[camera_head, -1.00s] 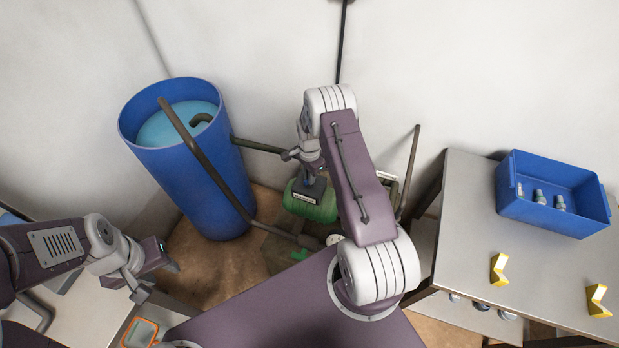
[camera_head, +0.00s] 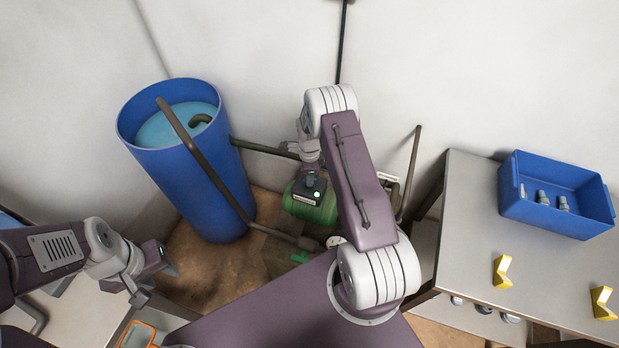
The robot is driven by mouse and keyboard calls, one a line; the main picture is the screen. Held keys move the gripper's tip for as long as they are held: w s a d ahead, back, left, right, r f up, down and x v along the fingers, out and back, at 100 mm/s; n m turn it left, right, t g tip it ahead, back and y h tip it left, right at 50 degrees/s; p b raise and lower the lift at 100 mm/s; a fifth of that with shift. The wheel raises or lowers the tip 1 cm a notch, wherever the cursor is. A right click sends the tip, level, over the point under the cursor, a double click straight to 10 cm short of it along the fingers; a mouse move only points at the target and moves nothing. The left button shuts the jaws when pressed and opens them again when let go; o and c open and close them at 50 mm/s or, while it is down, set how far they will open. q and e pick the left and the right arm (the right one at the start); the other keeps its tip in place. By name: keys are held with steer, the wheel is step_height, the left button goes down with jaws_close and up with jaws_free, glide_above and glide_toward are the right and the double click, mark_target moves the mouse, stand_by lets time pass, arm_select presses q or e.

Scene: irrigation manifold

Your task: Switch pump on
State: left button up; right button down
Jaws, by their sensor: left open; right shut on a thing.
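My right gripper (camera_head: 313,190) reaches down onto the top of the pump, a dark block with a small pale light showing there. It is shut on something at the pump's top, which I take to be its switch. The fingertips and the switch are hidden, so its position cannot be read. My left gripper (camera_head: 157,280) is open and empty at the lower left, well away from the pump.
A blue barrel (camera_head: 190,180) of water stands left of the pump, with dark pipes (camera_head: 215,175) running from it. At the right, a grey table (camera_head: 465,215) carries a blue crate (camera_head: 555,215) with several small fittings and two yellow pieces (camera_head: 502,271).

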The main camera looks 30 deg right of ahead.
stand_by(0.3)
steer(key=c, duration=1.5)
jaws_free()
steer(key=shift+o, duration=0.2)
step_height(320, 180, up, 9)
